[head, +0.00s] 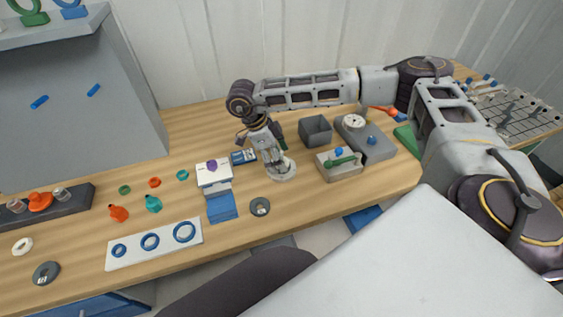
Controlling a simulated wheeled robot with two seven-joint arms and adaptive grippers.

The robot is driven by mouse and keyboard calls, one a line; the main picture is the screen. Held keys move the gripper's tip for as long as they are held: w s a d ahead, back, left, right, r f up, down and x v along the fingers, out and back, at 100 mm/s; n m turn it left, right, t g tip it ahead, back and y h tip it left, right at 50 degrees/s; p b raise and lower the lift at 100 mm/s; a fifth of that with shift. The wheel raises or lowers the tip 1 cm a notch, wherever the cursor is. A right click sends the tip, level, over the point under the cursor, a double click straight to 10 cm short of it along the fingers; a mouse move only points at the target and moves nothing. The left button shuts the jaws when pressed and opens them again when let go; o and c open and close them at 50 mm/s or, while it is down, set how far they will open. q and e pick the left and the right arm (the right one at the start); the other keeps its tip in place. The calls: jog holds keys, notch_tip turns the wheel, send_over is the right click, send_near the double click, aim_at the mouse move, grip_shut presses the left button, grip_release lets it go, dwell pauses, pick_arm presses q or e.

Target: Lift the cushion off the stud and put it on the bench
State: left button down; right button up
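I cannot single out the cushion or its stud with certainty. A pale round piece (286,174) sits on the wooden bench (330,205) near its middle, partly hidden by my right gripper. My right gripper (277,165) points down right at this piece, its fingertips at or just over it. The fingers are small and overlap the piece, so I cannot tell whether they are open, shut or touching. My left gripper is out of view.
A white box (214,175) with a purple piece on top and a blue block (260,155) stand left of my gripper. A grey open bin (315,131) and a fixture with a green handle (340,165) stand right. A dark ring (260,206) lies in front. Bare wood lies around it.

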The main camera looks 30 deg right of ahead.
jog(key=shift+s+d+f, duration=0.1)
jog(key=shift+f, duration=0.15)
jog(key=shift+c, duration=0.3)
jog(key=c, duration=0.8)
